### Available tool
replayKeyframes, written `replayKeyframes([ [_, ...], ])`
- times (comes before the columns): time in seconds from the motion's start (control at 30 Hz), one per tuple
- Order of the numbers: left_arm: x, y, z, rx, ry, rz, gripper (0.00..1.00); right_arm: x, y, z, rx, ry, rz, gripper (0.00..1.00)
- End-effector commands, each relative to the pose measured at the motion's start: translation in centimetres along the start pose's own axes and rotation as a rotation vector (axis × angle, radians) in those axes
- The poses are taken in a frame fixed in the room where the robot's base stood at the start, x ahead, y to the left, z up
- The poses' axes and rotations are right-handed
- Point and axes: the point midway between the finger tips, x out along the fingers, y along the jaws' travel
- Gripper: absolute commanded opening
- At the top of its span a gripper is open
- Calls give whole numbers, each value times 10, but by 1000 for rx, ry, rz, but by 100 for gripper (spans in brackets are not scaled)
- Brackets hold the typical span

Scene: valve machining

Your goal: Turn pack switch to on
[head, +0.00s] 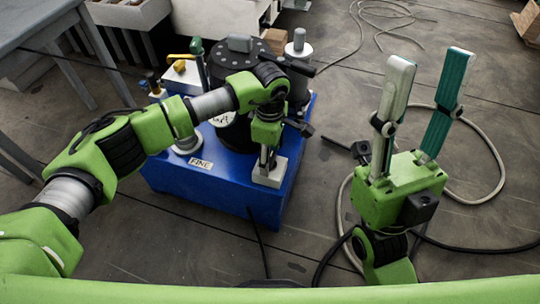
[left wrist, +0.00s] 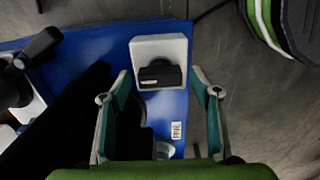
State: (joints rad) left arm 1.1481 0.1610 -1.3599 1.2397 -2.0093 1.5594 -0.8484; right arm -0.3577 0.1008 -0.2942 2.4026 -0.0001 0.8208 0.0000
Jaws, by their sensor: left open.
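The pack switch is a white box (left wrist: 158,46) with a dark rotary knob (left wrist: 160,75), mounted on the blue base (left wrist: 165,108) near its front right corner. In the left wrist view the knob looks wide and lies crosswise; a small pale mark is on it, too small to read. In the head view the white box (head: 270,174) is partly covered by my left gripper (head: 268,160), which points down at it. In the left wrist view my left gripper (left wrist: 160,74) is open, one finger on each side of the knob, with gaps showing. My right gripper (head: 426,62) is open and empty, pointing up at the right.
A grey table (head: 35,20) is at upper left. Cables (head: 470,195) lie on the floor around my right arm. Open floor is at right.

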Motion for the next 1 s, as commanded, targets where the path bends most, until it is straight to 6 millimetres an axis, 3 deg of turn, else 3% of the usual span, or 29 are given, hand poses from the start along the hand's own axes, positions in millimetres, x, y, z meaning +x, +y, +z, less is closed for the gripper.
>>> replayKeyframes([
  [0.23,0,0,0,0,0,0,57,0,0,-1,0,5,0,40],
  [0.4,0,0,0,0,-1,0,18,0,0,-1,0,4,0,40],
  [0.77,1,0,0,32,0,0,19,-3,0,-8,2,37,0,40],
  [0.87,1,0,0,73,0,1,19,-5,-1,-20,7,94,-1,40],
  [1.0,2,0,0,163,0,2,19,-11,-1,-17,6,87,-1,40],
])
